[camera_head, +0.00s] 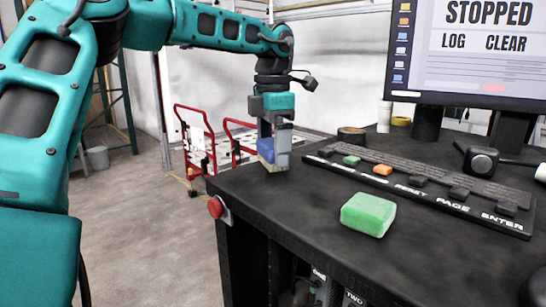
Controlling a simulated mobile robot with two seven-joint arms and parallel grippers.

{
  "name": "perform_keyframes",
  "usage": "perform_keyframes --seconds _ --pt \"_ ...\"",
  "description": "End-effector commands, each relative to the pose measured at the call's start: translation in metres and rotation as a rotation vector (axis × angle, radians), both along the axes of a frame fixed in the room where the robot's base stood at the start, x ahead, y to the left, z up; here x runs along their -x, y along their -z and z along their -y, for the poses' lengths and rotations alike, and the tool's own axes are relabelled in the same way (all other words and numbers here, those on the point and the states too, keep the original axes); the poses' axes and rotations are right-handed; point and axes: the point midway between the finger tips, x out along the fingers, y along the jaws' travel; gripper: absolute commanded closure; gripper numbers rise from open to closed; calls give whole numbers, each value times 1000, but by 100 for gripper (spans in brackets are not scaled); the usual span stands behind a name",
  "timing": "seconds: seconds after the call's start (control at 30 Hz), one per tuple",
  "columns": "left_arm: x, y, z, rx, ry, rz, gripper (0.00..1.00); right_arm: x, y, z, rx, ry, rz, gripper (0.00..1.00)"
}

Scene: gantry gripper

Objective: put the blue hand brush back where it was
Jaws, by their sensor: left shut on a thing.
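My left gripper (275,130) hangs pointing down over the left back edge of the black desk (300,215). It is shut on the blue hand brush (266,151), which shows as a small blue block with a grey part beside it. The brush is at the desk's edge; I cannot tell whether its underside touches the desk top. The jaws and the arm hide part of the brush. My right gripper is not in view.
A green block (368,214) lies on the desk front. Behind it is a long black keyboard panel (430,190) with green and orange keys. A monitor (470,50) stands at the back. A red button (215,207) sits on the desk's left side. Red-framed carts (195,140) stand beyond.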

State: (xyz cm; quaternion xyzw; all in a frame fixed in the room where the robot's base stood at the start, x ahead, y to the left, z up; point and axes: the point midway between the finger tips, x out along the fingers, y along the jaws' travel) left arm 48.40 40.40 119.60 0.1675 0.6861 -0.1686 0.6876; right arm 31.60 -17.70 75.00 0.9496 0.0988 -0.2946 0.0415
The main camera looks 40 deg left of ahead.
Motion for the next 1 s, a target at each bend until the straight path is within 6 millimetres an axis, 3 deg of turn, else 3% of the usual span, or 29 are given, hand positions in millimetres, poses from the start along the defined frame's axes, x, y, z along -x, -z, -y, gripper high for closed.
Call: perform_keyframes --seconds 0.1,0.33,0.37,0.4,0.63,0.77,1.0 --pt "0 19 0 1 -1 -2 34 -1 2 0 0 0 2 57" --pt "0 23 0 0 0 0 34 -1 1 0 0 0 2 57" --pt "0 23 0 1 0 0 4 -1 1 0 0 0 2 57" --pt "0 23 0 0 0 -1 0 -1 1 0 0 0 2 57" --pt "0 22 0 0 0 0 0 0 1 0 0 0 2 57" --pt "-1 11 0 0 -1 4 0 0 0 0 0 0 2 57" --pt "-1 -38 0 -2 -2 5 0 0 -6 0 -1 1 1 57"
